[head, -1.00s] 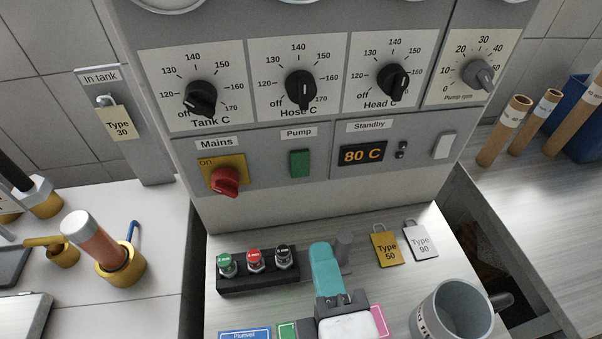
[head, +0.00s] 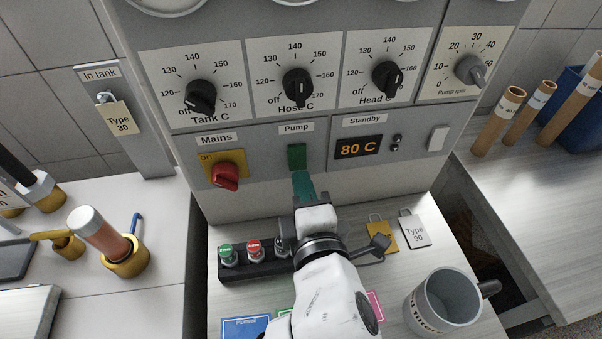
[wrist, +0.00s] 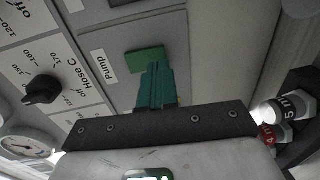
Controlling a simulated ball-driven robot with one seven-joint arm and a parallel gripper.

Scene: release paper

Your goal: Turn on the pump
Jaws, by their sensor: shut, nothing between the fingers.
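The pump switch (head: 297,156) is a green rectangular rocker under the "Pump" label on the grey control panel. It also shows in the wrist view (wrist: 146,59), just beyond my fingertips. My gripper (head: 302,178) has teal fingers, shut and empty, pointing up at the switch from just below it. In the wrist view, my gripper (wrist: 156,68) overlaps the switch's lower edge. I cannot tell whether the fingertips touch it.
The red mains knob (head: 224,177) is left of the switch, and the "80 C" display (head: 358,147) is right. A black rack (head: 240,268) with several small bottles stands below on the bench. A grey mug (head: 443,303) is at right.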

